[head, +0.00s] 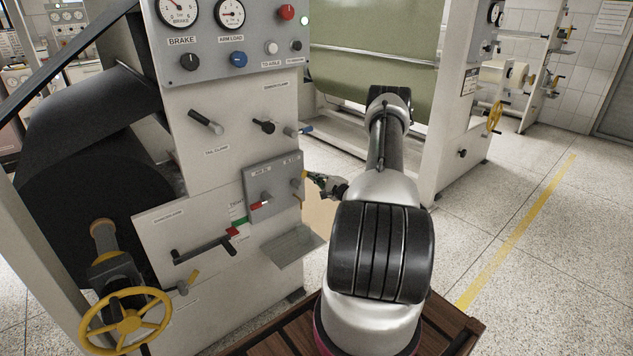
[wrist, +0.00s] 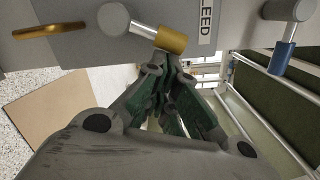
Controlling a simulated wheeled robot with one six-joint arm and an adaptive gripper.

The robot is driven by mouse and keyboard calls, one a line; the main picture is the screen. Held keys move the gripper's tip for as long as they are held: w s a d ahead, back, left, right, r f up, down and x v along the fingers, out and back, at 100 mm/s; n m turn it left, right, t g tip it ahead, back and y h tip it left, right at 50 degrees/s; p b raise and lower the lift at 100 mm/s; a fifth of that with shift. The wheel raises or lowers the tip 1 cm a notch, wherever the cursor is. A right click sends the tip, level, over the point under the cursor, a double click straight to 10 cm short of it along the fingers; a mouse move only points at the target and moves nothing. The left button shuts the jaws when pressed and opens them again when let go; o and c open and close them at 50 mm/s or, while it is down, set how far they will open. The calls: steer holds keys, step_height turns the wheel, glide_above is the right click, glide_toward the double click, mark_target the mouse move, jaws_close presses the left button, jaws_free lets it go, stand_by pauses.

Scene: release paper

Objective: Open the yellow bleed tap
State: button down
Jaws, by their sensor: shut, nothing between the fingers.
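The small grey panel (head: 262,183) carries a red-tipped lever (head: 266,197). A flat yellow handle (wrist: 50,31) sits left of the tap, and a blue-tipped lever (wrist: 283,57) to its right. A small shelf (head: 292,246) juts out below the panel. Open floor lies to the right.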

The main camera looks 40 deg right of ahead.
steer(key=a+r+n, duration=0.1)
steer(key=r+n, duration=0.1)
steer(key=n, duration=0.1)
steer(key=shift+a, duration=0.55)
stand_by(0.5)
steer(key=s+d, duration=0.5)
steer(key=s, duration=0.5)
steer(key=shift+s, duration=0.35)
